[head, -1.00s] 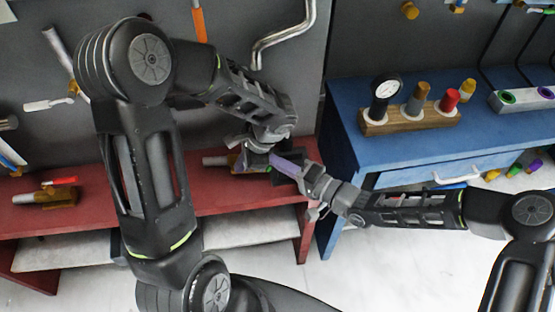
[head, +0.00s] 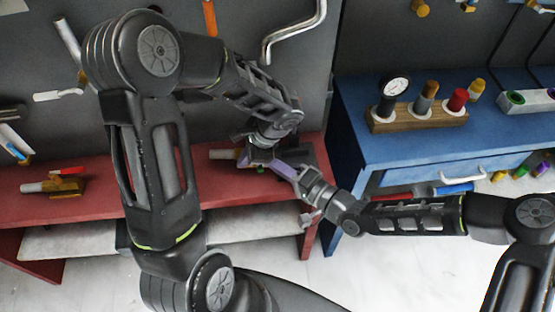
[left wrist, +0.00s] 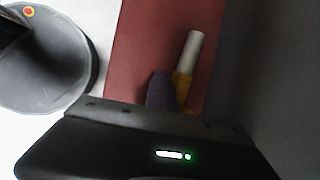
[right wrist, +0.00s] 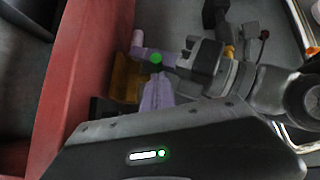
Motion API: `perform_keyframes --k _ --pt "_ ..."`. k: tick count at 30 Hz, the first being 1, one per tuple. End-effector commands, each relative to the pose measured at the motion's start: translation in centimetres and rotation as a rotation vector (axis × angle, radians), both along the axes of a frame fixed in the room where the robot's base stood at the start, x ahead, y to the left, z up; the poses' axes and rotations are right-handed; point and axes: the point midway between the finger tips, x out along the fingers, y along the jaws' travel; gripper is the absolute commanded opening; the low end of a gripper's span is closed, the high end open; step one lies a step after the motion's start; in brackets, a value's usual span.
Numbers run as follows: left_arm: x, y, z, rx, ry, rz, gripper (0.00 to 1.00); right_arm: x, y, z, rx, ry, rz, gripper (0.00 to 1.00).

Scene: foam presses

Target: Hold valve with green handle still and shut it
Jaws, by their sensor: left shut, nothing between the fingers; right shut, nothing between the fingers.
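The valve has a pale pipe end (head: 222,154) and lies on the red bench; the grippers hide most of it in the head view. Its brass body (right wrist: 127,78) shows in the right wrist view, with a green round spot (right wrist: 156,58), likely part of the handle. The left wrist view shows its pipe and yellow-brass body (left wrist: 181,84) beside my purple finger. My left gripper (head: 258,158) is shut at the valve, with nothing visibly gripped. My right gripper (head: 281,168) is shut and empty, its purple fingers pointing at the valve from the right.
A brass valve with a red handle (head: 66,171) lies on the left of the red bench (head: 110,200). A blue table (head: 385,150) on the right carries a wooden block (head: 415,118) with a gauge and coloured plugs. A grey wall with hung tools stands close behind.

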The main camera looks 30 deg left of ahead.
Motion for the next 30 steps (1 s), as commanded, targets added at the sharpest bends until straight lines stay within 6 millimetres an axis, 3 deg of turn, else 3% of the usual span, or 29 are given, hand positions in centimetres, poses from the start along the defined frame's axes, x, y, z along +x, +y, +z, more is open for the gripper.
perform_keyframes --k 1,9,23,30 --pt "0.8 -0.8 -0.1 -0.015 -0.019 -0.017 0.0 -1.6 0.7 0.1 0.007 0.007 0.009 0.0" --pt "0.8 -1.0 -0.1 -0.017 -0.02 -0.019 0.0 -2.5 1.2 0.1 0.0 0.002 -0.063 0.0" --pt "0.8 -1.1 -0.2 -0.019 -0.018 -0.016 0.0 -2.6 1.2 0.1 -0.002 0.002 -0.071 0.0" --pt "0.8 -1.1 -0.2 -0.018 -0.017 -0.017 0.0 -1.5 0.1 0.4 0.0 0.001 -0.08 0.0"
